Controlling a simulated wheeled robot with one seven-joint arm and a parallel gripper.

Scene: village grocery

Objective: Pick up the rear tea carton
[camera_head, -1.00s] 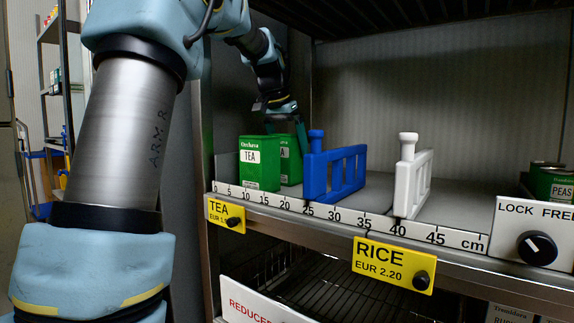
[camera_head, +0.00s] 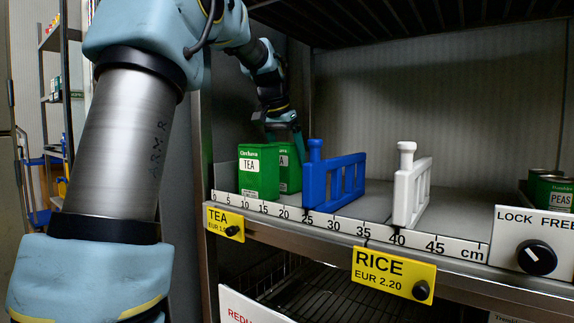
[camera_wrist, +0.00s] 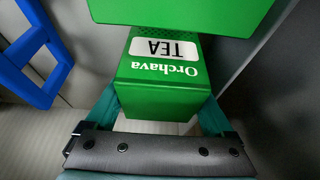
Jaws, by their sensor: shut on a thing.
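Two green tea cartons stand upright one behind the other on the shelf. The front tea carton (camera_head: 258,175) partly hides the rear tea carton (camera_head: 290,172) in the head view. In the wrist view the rear carton (camera_wrist: 160,88) shows upside down with its Orchava TEA label, with the front carton (camera_wrist: 180,10) just beyond it. My gripper (camera_wrist: 156,112) has one finger on each side of the rear carton and is shut on it. In the head view my gripper (camera_head: 288,143) reaches down from above and behind. Whether the carton's base touches the shelf is hidden.
A blue divider (camera_head: 335,180) stands close to the right of the cartons. A white divider (camera_head: 411,190) stands farther right, with bare shelf between. A ruler strip (camera_head: 345,225) runs along the front edge. The side wall is close on the left; peas cans (camera_head: 550,190) are far right.

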